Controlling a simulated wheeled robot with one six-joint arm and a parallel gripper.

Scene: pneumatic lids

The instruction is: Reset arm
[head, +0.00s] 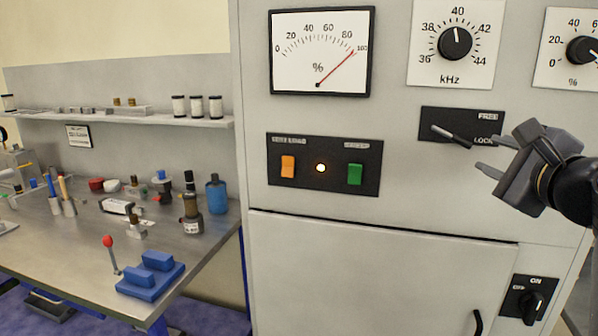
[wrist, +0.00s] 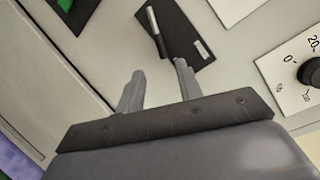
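My gripper (head: 494,153) is in front of the right part of the grey cabinet (head: 400,190), just right of and below the black FREE/LOCK plate (head: 432,119). Its two grey fingers are apart with nothing between them, as the wrist view (wrist: 158,92) also shows. The lever (head: 452,136) on that plate slants down to the right, toward LOCK. In the wrist view the plate and lever (wrist: 154,24) lie beyond the fingertips. I cannot tell how far the fingers are from the cabinet face.
The cabinet carries a percent meter (head: 321,50) with its needle at 100, a kHz knob (head: 455,43), orange (head: 288,166) and green (head: 355,174) switches with a lit lamp (head: 320,168), and a rotary switch (head: 529,300). A cluttered workbench (head: 85,245) stands at left.

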